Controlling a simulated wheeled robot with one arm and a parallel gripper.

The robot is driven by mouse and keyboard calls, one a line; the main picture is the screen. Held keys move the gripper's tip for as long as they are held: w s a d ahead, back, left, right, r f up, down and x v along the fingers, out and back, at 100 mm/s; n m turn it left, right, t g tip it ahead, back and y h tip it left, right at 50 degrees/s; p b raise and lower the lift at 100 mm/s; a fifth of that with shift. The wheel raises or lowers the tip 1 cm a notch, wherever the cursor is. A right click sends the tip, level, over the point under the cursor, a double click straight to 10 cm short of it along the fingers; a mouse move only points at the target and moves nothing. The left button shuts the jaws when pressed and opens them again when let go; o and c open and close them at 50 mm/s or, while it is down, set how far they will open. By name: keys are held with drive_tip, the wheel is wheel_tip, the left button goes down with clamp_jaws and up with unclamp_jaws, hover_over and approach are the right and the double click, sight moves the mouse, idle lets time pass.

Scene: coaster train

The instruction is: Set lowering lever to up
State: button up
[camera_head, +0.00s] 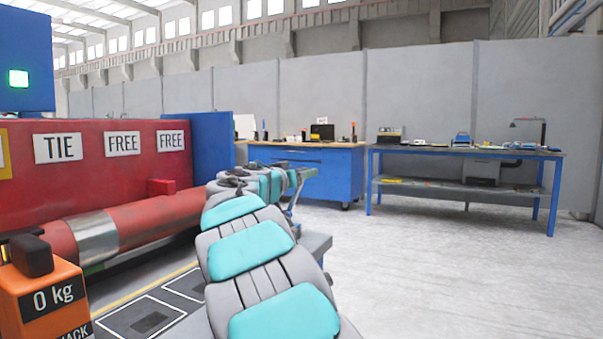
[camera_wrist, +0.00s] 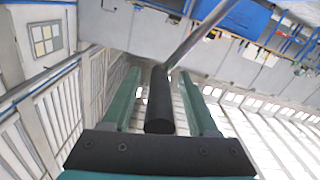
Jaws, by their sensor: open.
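A lever with a black cylindrical grip (camera_wrist: 160,105) and a grey metal rod (camera_wrist: 200,38) shows in the wrist view. It looks like the lowering lever, but I see no label on it. The rod runs from the grip's far end to the upper right. My gripper (camera_wrist: 160,72) is open, with one green finger on each side of the black grip. Gaps show between the grip and both fingers. In the head view my gripper (camera_head: 298,178) is small at the far end of my arm, and the lever there is hard to make out.
A red machine (camera_head: 120,185) with TIE and FREE signs stands at left. An orange unit marked 0 kg (camera_head: 45,300) is at lower left. A blue workbench (camera_head: 310,180) and a blue-legged table (camera_head: 460,155) stand behind. The floor at right is clear.

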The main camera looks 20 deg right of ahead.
drive_tip(key=shift+d, duration=0.1)
drive_tip(key=shift+c, duration=0.2)
clamp_jaws()
idle(1.2)
